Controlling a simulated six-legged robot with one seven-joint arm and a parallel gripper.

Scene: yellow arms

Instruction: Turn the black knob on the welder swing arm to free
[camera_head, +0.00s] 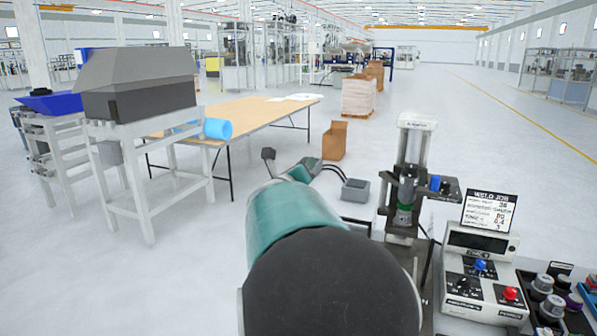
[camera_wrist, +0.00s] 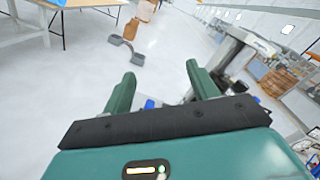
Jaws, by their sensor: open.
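The welder (camera_head: 416,140) stands right of centre in the head view, with an upright light column. A dark swing arm (camera_head: 452,197) juts to its right, carrying a blue part (camera_head: 434,183) and a small black knob (camera_head: 446,187). The knob's setting is too small to read. My gripper (camera_wrist: 160,80) shows in the wrist view with its two teal fingers apart and nothing clearly held between them. The welder (camera_wrist: 228,48) is beyond the right finger, partly hidden. A small blue patch (camera_wrist: 150,103) shows low between the fingers. My teal arm covers the head view's lower middle.
A control box (camera_head: 480,280) with black, blue and red knobs stands at the lower right, below a weld job sign (camera_head: 490,211). A grey pedal (camera_head: 355,191) lies on the floor left of the welder. A wooden table (camera_head: 250,113) stands behind at left.

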